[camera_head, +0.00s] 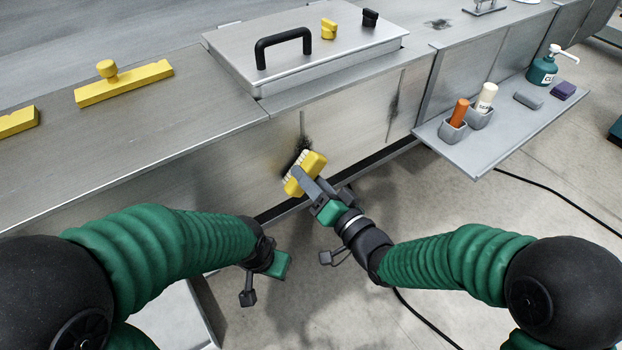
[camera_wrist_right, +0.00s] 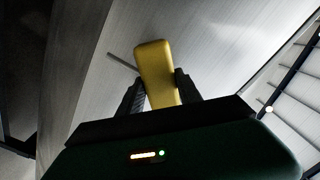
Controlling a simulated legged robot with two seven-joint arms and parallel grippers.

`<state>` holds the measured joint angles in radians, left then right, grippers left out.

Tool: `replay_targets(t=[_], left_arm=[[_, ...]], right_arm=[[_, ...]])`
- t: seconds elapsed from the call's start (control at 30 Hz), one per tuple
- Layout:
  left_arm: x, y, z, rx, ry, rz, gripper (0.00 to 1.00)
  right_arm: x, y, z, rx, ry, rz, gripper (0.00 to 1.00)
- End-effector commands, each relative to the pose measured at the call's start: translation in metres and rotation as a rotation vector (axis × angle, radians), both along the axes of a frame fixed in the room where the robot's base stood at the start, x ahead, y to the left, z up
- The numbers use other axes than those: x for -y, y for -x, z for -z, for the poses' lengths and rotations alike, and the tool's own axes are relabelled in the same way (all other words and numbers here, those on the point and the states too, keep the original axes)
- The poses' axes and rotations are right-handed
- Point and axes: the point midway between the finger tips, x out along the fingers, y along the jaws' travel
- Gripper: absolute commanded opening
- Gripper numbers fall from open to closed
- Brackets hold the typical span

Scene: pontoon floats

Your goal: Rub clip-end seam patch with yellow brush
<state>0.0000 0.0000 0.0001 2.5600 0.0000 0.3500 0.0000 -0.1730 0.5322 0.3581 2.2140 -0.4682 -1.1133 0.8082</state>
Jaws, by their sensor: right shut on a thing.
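My right gripper (camera_head: 311,187) is shut on the yellow brush (camera_head: 314,163), which also shows between the dark fingers in the right wrist view (camera_wrist_right: 155,70). The brush's pale bristles face the metal float's side wall (camera_head: 345,140). A dark smudged patch (camera_head: 301,146) lies on a seam of that wall, just above the brush and partly hidden by it. I cannot tell whether the bristles touch it. A second dark patch (camera_head: 393,98) is on another seam to the right. My left gripper (camera_head: 279,266) hangs low, away from the wall; its fingers are hidden.
A grey shelf (camera_head: 462,157) at right holds an orange-handled and a white-handled item in cups, a teal pump bottle (camera_head: 543,68), a grey block and a purple block. A lidded hatch (camera_head: 310,60) with black handle and a yellow float tool (camera_head: 124,84) lie on top. A cable crosses the floor.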

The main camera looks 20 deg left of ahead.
Motion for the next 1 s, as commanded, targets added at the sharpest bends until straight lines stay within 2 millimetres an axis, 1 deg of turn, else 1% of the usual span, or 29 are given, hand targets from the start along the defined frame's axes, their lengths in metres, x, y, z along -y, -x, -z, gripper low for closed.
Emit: replay_targets(t=[0.37,0.47,0.73,0.9,1.0], left_arm=[[0.0,0.0,0.0,0.0,0.0,0.0,0.36],[0.0,0.0,-0.002,0.0,0.0,0.0,0.36],[0.0,0.0,-0.009,0.0,0.0,0.0,0.36],[0.0,0.0,-0.01,0.0,0.0,0.0,0.36],[0.0,0.0,-0.017,0.0,0.0,0.0,0.36]], right_arm=[[-0.005,-0.004,-0.001,0.001,-0.001,0.0,0.09],[-0.002,-0.008,-0.001,0.001,-0.001,0.001,0.09],[0.017,-0.03,-0.002,0.001,-0.001,0.003,0.09],[0.021,-0.034,-0.001,0.0,-0.001,0.001,0.09],[0.021,-0.035,-0.008,0.001,-0.001,0.0,0.09]])
